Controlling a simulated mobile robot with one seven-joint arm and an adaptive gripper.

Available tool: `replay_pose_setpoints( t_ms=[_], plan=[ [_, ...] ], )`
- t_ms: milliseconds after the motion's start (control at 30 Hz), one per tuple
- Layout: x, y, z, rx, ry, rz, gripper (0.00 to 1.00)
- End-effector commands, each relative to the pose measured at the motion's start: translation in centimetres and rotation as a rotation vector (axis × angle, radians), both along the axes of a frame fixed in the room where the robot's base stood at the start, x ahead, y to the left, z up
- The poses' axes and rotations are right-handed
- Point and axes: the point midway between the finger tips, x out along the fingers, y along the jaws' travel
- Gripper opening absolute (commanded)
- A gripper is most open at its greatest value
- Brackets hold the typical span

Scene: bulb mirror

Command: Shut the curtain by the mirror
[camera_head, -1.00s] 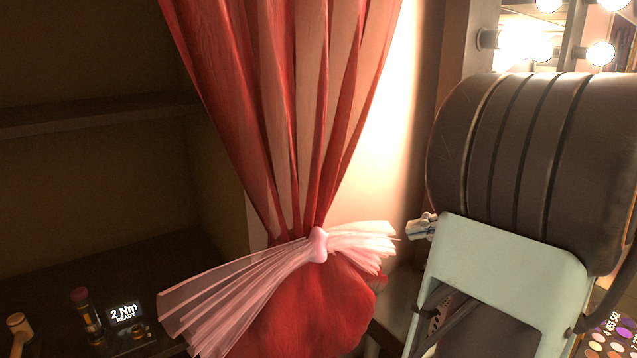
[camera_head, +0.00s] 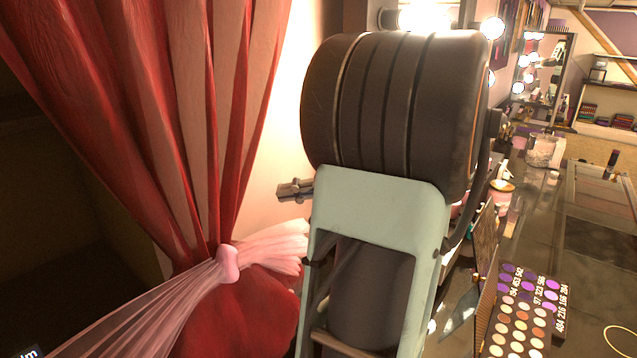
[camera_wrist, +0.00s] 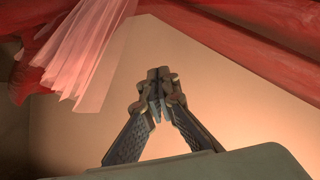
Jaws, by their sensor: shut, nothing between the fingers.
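The red and pink curtain (camera_head: 190,110) hangs at the left in the head view, gathered in the middle by a sheer pink tieback (camera_head: 229,264). Red cloth bulges below the tie. In the wrist view my gripper (camera_wrist: 159,107) is shut and empty in front of the pale wall. There the tieback's fanned end (camera_wrist: 95,50) hangs at upper left and red curtain folds (camera_wrist: 270,50) cross the top. The mirror behind my arm is mostly hidden.
Lit bulbs (camera_head: 492,27) line the mirror frame behind my arm. A dressing table at the right holds makeup palettes (camera_head: 525,310) and jars (camera_head: 541,151). A dark shelf recess (camera_head: 50,200) lies left of the curtain. Bare wall shows between curtain and arm.

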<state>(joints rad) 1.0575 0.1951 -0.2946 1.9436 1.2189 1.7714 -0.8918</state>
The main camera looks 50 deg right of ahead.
Motion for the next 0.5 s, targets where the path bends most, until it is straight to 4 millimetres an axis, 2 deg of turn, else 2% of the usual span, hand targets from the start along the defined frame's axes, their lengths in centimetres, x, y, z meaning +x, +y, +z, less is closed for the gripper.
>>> replay_pose_setpoints(
  t_ms=[67,300,500],
  plan=[
    [1.4,1.1,-0.2,0.003,0.001,0.005,0.00],
    [1.7,3.7,-1.2,0.001,0.000,0.001,0.00],
    [1.8,4.5,-1.6,0.000,0.001,-0.001,0.00]
  ],
)
